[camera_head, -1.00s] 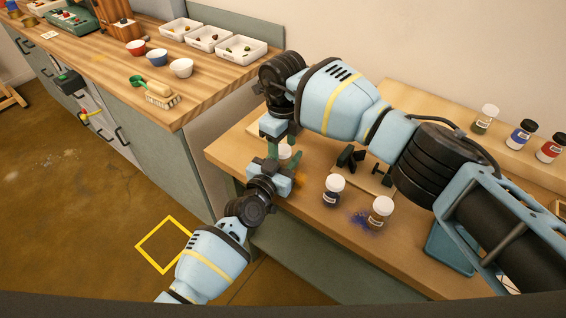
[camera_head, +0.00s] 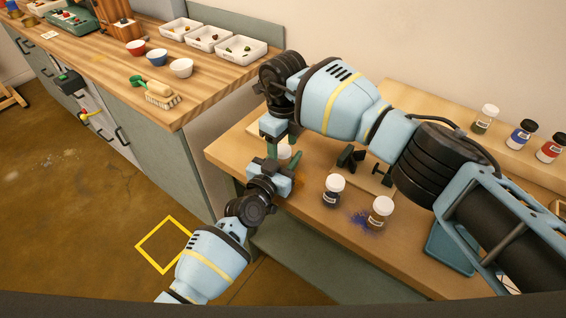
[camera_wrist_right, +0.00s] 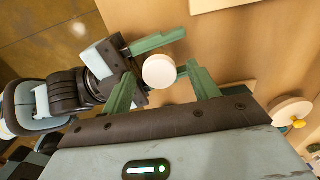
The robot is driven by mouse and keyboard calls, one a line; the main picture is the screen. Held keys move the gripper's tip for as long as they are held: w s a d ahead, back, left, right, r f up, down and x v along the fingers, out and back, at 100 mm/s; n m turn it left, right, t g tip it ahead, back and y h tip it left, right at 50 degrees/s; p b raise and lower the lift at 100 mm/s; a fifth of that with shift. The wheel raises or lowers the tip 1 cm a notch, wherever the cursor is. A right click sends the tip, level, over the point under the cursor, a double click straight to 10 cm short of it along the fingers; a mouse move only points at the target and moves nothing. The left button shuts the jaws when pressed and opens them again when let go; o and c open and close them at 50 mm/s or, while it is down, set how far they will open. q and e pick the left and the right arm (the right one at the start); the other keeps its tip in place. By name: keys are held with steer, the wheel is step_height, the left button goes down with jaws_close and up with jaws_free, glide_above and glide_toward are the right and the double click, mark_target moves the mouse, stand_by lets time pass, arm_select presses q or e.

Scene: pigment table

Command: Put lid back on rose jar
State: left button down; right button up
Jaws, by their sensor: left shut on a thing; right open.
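A jar's round white lid (camera_wrist_right: 158,70) lies between the two green fingers of my right gripper (camera_wrist_right: 163,88). The fingers are open, one on each side, and not closed on it. In the head view the white top (camera_head: 284,152) shows below my right gripper. My left gripper (camera_wrist_right: 168,56) reaches in from the left and is shut on the jar beneath the white lid. The jar's body and colour are hidden by the grippers, so I cannot tell whether the lid is seated. In the head view the left gripper's fingertips are mostly hidden.
Two white-capped jars, one dark (camera_head: 334,190) and one brownish (camera_head: 381,212), stand right of the grippers beside blue powder (camera_head: 359,217). A black stand (camera_head: 350,158) is behind them. Green, blue and red jars (camera_head: 521,135) stand on the rear shelf.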

steer(key=shift+r, duration=0.1)
step_height(320, 180, up, 12)
stand_by(0.5)
arm_select(q)
steer(key=c, duration=0.7)
jaws_free()
steer(key=shift+c, duration=0.2)
steer(key=shift+s, duration=0.1)
steer(key=v, duration=0.6)
steer(key=shift+s+a+p, duration=0.1)
steer(key=shift+s+p, duration=0.05)
steer(key=shift+p, duration=0.25)
steer(key=shift+s+a, duration=0.3)
steer(key=shift+s, duration=0.3)
arm_select(e)
steer(key=shift+s+r, duration=0.1)
steer(key=shift+r, duration=1.1)
